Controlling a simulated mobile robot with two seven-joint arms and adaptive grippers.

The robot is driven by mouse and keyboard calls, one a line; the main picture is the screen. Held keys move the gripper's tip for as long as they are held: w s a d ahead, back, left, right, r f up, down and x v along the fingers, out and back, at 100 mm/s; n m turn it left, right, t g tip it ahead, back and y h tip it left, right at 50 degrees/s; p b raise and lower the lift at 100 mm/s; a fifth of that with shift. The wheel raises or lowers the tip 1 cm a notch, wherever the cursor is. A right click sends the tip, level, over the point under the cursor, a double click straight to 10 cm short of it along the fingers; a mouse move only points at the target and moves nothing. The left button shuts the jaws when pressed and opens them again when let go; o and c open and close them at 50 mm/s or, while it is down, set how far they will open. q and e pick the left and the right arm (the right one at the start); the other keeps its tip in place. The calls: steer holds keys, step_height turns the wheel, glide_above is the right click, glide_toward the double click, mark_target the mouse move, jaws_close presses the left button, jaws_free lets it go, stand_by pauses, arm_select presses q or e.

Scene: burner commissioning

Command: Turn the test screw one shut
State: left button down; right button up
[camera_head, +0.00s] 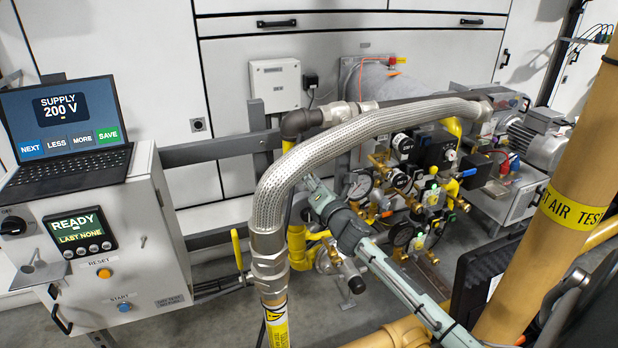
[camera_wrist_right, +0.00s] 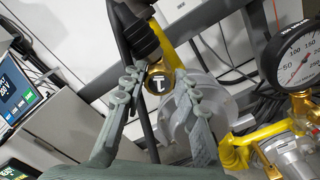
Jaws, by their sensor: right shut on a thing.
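In the right wrist view, a round brass screw with a dark face and a white T-shaped mark (camera_wrist_right: 157,84) sits between the two grey fingers of my right gripper (camera_wrist_right: 158,88). I take it to be the test screw, though no number shows on it. The gripper is shut on it, one finger on each side. In the head view my right arm reaches in from the lower right. Its gripper (camera_head: 312,187) is beside and partly behind the braided hose (camera_head: 335,140), and the screw is hidden there. My left gripper is not in view.
Gauges and brass valves (camera_head: 405,190) crowd the right of my arm. A yellow pipe (camera_wrist_right: 245,145) and a gauge (camera_wrist_right: 300,58) are close in the wrist view. The control panel (camera_head: 110,250) reads READY, LAST NONE; the laptop (camera_head: 68,125) reads SUPPLY 200 V.

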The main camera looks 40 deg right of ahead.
steer(key=shift+a+f+m, duration=0.1)
steer(key=shift+f+m, duration=0.05)
steer(key=shift+m, duration=7.35)
steer(key=shift+a+f+m, duration=0.1)
steer(key=shift+f+m, duration=0.05)
steer(key=shift+m, duration=7.35)
steer(key=o, duration=1.2)
steer(key=shift+c, duration=0.2)
steer(key=v, duration=1.2)
